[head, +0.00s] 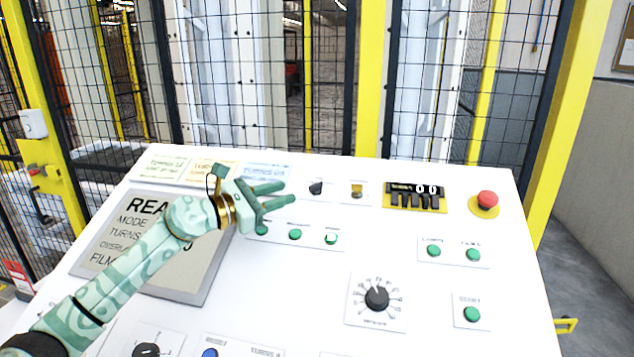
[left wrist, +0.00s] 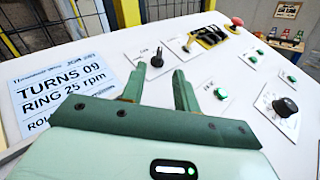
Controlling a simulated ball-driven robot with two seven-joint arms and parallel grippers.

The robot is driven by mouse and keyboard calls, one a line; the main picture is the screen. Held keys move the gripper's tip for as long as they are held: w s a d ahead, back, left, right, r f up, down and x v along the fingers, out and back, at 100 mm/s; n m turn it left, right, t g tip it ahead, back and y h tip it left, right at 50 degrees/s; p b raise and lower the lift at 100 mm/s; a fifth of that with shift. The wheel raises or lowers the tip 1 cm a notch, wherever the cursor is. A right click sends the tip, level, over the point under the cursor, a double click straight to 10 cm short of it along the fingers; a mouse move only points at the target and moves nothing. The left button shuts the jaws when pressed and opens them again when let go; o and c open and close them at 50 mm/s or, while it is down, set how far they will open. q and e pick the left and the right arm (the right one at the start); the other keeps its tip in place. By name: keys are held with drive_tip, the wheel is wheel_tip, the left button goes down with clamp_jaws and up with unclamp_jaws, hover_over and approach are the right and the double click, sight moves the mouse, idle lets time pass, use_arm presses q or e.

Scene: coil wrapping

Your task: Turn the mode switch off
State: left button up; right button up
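A black rotary switch (head: 316,187) sits on a small white plate near the back middle of the white panel (head: 300,275). I take it as the mode switch, but its label is too small to read. It also shows in the left wrist view (left wrist: 157,59), just beyond the fingertips. My left gripper (head: 284,195) is open and empty, its fingers apart and pointing toward this switch from the left, not touching it. The fingers show in the left wrist view (left wrist: 157,82) with a clear gap. My right gripper is not in view.
A grey display (head: 185,285) is partly behind my left arm. Green buttons (head: 295,234) and a large black dial (head: 377,298) are nearer. A mesh fence stands behind.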

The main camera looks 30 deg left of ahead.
sight(316, 183)
use_arm(q)
drive_tip(key=x, duration=1)
drive_tip(key=shift+w, duration=0.15)
clamp_jaws()
